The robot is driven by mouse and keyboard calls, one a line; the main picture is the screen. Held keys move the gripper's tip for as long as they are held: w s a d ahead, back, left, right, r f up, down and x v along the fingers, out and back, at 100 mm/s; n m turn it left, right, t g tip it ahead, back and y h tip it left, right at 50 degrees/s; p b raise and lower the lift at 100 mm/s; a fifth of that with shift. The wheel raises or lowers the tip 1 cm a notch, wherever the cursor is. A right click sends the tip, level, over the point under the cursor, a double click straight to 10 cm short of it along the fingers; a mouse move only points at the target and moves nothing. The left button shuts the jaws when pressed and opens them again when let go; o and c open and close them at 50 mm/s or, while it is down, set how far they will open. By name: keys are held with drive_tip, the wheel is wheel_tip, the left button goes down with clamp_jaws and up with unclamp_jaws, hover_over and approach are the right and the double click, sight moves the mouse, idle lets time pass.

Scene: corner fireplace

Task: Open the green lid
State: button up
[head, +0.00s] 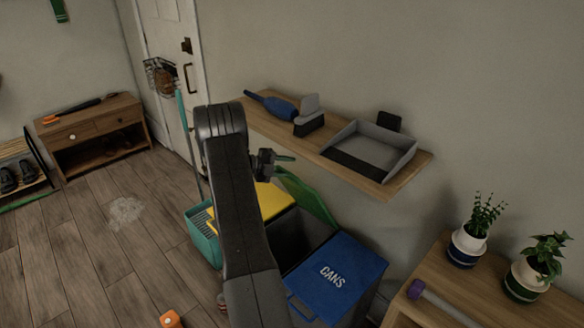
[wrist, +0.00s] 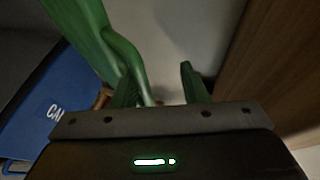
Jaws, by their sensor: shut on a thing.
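The green lid (head: 308,195) is raised and tilted up toward the wall, above an open dark bin compartment (head: 285,232). My gripper (head: 284,157) is near the lid's upper edge, below the wall shelf. In the wrist view the green lid (wrist: 85,30) fills the upper left, and a green strip of it runs down to the fingers of my gripper (wrist: 160,92). The gripper is shut on this part; the exact contact is partly hidden by the gripper body. My arm hides part of the bins in the head view.
A blue lid marked CANS (head: 335,278) is closed to the right; a yellow lid (head: 275,200) and teal bucket (head: 205,240) are left. The wooden wall shelf (head: 405,183) overhangs close to my gripper. A plant table (head: 480,290) stands right.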

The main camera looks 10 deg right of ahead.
drive_tip(key=v, duration=1.1)
drive_tip(key=shift+a+r+b, duration=0.25)
drive_tip(key=shift+b, duration=0.15)
drive_tip(key=shift+d, duration=0.1)
drive_tip(key=p+x, duration=0.1)
drive_tip(key=x, duration=1.2)
drive_tip(key=shift+w+d+f, duration=0.1)
drive_tip(key=shift+d+f, duration=0.05)
drive_tip(key=shift+d, duration=0.2)
drive_tip(key=shift+a, duration=0.1)
drive_tip(key=shift+a, duration=0.1)
